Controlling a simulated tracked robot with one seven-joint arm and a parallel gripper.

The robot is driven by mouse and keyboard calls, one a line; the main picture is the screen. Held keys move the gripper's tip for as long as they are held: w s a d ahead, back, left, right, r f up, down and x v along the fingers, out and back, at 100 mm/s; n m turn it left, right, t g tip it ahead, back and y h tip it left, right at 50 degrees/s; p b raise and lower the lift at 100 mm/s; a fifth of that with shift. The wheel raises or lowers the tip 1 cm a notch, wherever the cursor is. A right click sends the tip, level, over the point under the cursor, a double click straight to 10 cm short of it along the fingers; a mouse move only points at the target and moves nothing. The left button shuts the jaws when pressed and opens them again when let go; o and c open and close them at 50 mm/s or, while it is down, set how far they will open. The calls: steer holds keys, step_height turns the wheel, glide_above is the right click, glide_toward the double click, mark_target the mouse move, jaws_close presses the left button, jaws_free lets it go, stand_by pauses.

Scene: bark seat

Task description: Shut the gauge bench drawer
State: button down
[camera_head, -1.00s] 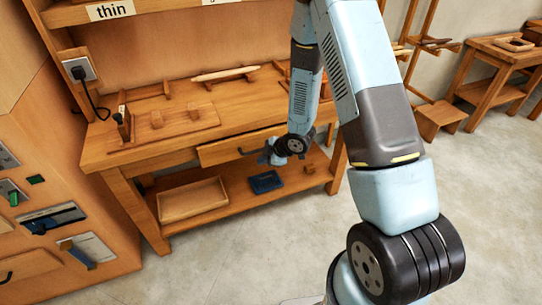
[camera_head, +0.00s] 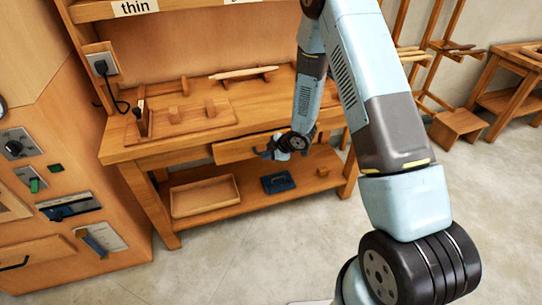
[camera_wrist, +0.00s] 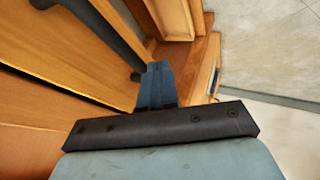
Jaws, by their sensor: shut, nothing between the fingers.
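The gauge bench (camera_head: 190,140) stands against the wall in the head view. Its drawer (camera_head: 230,150) sits under the bench top, with its front appearing to stand a little out; how far is hard to tell. My gripper (camera_head: 270,153) is at the drawer front, just right of the dark handle, and partly covers the right part of the front. In the wrist view the blue fingers (camera_wrist: 155,85) are together with nothing between them, beside a wooden board and a dark bar (camera_wrist: 108,30) that looks like the handle. Whether they touch the drawer cannot be told.
On the bench's lower shelf are a wooden tray (camera_head: 205,208) and a blue tray (camera_head: 278,190). A wooden fixture (camera_head: 180,125) rests on the bench top. A cabinet with switches (camera_head: 70,190) stands at left. The floor in front (camera_head: 240,250) is clear.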

mark_target(258, 150)
steer(key=w, duration=0.2)
steer(key=w+a, duration=0.1)
steer(key=w, duration=0.1)
steer(key=shift+w+a+r, duration=0.1)
steer(key=shift+w+r, duration=0.1)
